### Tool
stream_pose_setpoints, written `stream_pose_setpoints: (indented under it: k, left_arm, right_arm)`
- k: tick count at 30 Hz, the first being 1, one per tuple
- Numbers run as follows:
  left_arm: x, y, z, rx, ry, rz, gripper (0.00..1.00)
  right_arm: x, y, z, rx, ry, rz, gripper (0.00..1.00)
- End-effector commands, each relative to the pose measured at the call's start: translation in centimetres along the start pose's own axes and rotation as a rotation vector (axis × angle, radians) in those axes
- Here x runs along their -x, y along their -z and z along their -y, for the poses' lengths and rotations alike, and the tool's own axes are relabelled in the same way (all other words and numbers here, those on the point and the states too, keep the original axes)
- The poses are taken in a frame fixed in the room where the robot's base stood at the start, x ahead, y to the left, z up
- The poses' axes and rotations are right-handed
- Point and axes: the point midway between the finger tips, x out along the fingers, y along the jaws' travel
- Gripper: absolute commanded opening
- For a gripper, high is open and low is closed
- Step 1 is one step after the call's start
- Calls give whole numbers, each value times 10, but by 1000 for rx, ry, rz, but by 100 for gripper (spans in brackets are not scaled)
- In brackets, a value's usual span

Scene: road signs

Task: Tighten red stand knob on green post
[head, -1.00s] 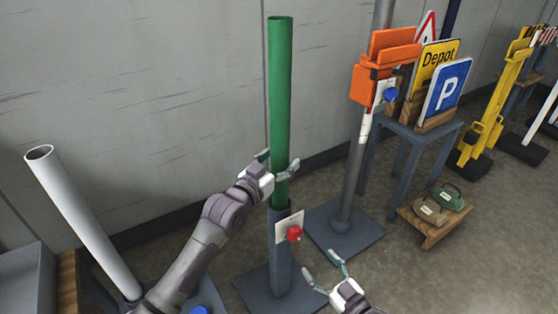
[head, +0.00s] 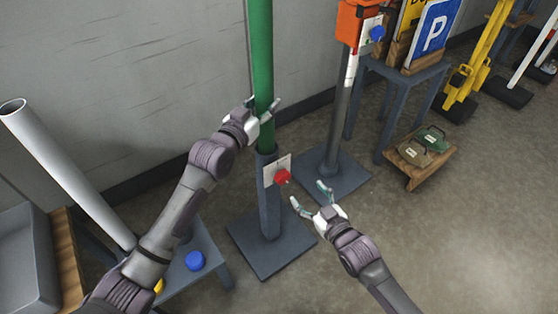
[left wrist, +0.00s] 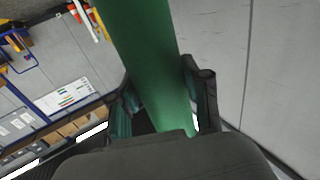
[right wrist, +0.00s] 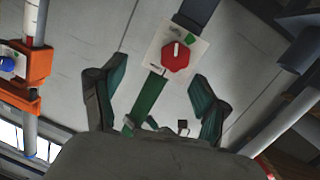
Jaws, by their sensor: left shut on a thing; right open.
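The green post (head: 262,75) stands upright in a dark grey stand (head: 268,215). My left gripper (head: 268,114) is shut on the post just above the stand's sleeve; the left wrist view shows the post (left wrist: 150,60) between its fingers (left wrist: 162,100). The red knob (head: 283,177) sits on a white plate (head: 271,169) on the sleeve. My right gripper (head: 309,196) is open and empty, right of the knob and slightly below it, apart from it. In the right wrist view the red knob (right wrist: 175,57), with a white pointer line, lies ahead between the open fingers (right wrist: 157,92).
A grey post with an orange clamp (head: 357,25) and blue knob (head: 377,33) stands behind to the right. A white tube (head: 65,170) leans at the left. The floor at right front is clear.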

Motion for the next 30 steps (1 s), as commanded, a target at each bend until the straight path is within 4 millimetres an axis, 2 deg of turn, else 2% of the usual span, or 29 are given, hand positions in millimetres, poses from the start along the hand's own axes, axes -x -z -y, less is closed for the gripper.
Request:
stream_pose_setpoints:
  k: [1,6,11,14,17,30]
  left_arm:
    - [0,0,0,0,0,1,0]
    - [0,-1,0,0,0,1,0]
    - [0,-1,0,0,0,1,0]
    - [0,-1,0,0,0,2,0]
    - [0,-1,0,0,0,1,0]
    - [0,-1,0,0,0,1,0]
  right_arm:
    - [-1,8,0,-7,-4,36,74]
    - [5,22,6,-2,38,153,74]
    - [11,29,13,10,90,207,74]
    - [8,29,15,13,104,218,74]
    - [-3,27,16,13,106,220,74]
    - [-84,9,24,14,105,220,74]
